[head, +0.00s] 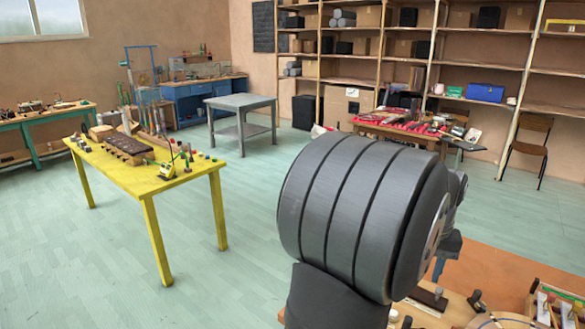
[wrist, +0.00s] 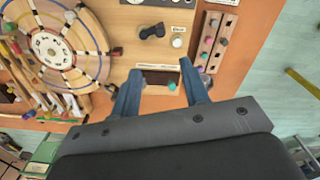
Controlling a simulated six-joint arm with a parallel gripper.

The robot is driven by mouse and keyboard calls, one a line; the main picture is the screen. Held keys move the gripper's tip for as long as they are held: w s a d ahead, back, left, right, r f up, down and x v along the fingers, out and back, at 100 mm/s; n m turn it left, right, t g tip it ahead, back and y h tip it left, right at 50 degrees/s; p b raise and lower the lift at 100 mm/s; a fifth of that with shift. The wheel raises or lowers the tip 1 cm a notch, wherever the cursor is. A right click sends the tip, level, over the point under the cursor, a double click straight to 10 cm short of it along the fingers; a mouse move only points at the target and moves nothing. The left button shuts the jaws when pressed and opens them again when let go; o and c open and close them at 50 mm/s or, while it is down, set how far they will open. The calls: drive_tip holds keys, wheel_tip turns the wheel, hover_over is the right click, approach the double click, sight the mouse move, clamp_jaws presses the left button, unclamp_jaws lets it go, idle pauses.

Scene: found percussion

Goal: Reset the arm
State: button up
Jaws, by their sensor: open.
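My gripper (wrist: 160,90) shows in the wrist view with its two blue fingers spread apart and no object held between them. It is above a wooden board (wrist: 150,48) on an orange tabletop (wrist: 262,40). In the head view, my large grey arm joint fills the middle right and hides part of the orange table (head: 500,270). Only a blue-grey part of my gripper end shows behind it.
A round wooden wheel (wrist: 55,45) with coloured pegs lies left of the fingers. A wooden strip with coloured knobs (wrist: 213,40) lies to the right. A yellow table (head: 190,180) with tools stands at left, and open green floor (head: 230,290) lies between.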

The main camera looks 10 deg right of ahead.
wheel_tip(320, 180, down, 17)
idle(0.5)
drive_tip(key=shift+f, duration=0.25)
drive_tip(key=shift+w+d+r+m, duration=0.1)
drive_tip(key=shift+w+r+m, duration=0.1)
drive_tip(key=shift+m, duration=0.2)
drive_tip(key=m, duration=0.2)
drive_tip(key=w+m, duration=0.1)
drive_tip(key=shift+w+d+m, duration=0.15)
drive_tip(key=shift+d+m, duration=0.15)
drive_tip(key=shift+m, duration=0.1)
drive_tip(key=m, duration=0.1)
drive_tip(key=w+m, duration=0.1)
drive_tip(key=m, duration=0.1)
drive_tip(key=shift+d, duration=0.4)
drive_tip(key=m, duration=0.1)
drive_tip(key=d+m, duration=0.1)
drive_tip(key=m, duration=0.2)
drive_tip(key=shift+w+d, duration=0.2)
drive_tip(key=shift+w, duration=0.1)
drive_tip(key=shift+d+r+m, duration=0.1)
drive_tip(key=shift+r+m, duration=0.1)
drive_tip(key=shift+m, duration=0.1)
drive_tip(key=shift+r, duration=2.25)
